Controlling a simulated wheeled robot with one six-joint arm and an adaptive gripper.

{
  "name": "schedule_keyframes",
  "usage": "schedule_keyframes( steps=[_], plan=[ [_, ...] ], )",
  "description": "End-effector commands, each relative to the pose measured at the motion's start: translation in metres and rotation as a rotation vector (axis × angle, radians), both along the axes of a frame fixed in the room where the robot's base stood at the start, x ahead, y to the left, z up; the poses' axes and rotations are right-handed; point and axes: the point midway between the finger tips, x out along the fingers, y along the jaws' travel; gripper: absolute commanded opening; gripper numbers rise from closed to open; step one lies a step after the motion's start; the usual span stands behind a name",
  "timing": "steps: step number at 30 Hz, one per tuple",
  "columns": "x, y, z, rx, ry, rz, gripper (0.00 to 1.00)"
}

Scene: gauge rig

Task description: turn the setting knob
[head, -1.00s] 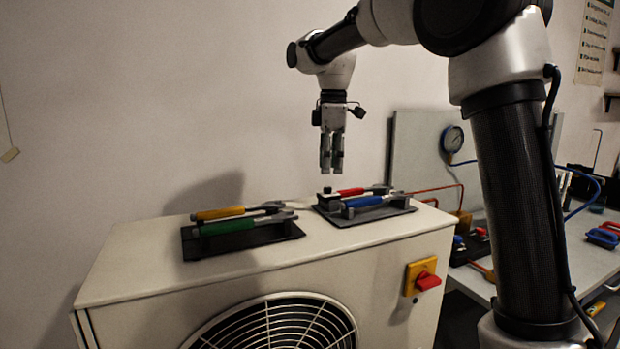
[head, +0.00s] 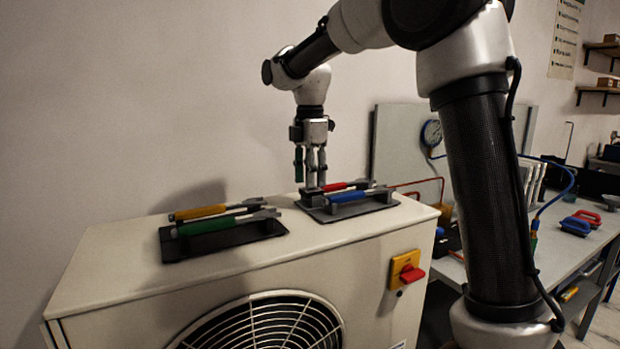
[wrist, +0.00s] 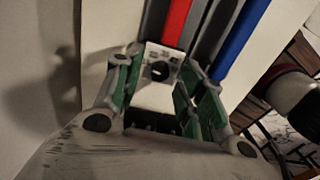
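The setting knob (wrist: 160,71) is a small black round knob on a pale block with printed marks. In the wrist view it lies between the two fingers of my gripper (wrist: 167,62), with gaps showing at its sides. In the head view my gripper (head: 316,185) points straight down at the left end of the grey tool tray (head: 345,216), where its fingers hide the knob. The gripper is open; no finger clearly touches the knob.
Red (head: 332,187) and blue (head: 350,197) handled tools lie close beside the knob. Yellow (head: 200,212) and green (head: 210,225) handled tools lie on a dark tray to the left. A red rotary switch (head: 410,273) is on the cabinet front. A gauge (head: 432,133) stands behind.

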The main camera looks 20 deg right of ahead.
Motion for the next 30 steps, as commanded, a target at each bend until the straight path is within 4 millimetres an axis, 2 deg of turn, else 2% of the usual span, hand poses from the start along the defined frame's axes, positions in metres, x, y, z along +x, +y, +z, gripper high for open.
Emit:
schedule_keyframes(
  steps=[3,10,11,17,30],
  plan=[
    [-0.0003,-0.0002,-0.0065,0.000,0.001,0.000,0.40],
    [-0.0001,0.0000,-0.0072,0.000,0.000,-0.001,0.40],
    [-0.0001,0.0000,-0.0071,0.000,0.000,-0.001,0.36],
    [-0.0001,0.0000,-0.0070,0.000,0.000,-0.001,0.00],
    [-0.0001,0.0000,-0.0067,0.000,-0.001,-0.058,0.00]
  ],
)
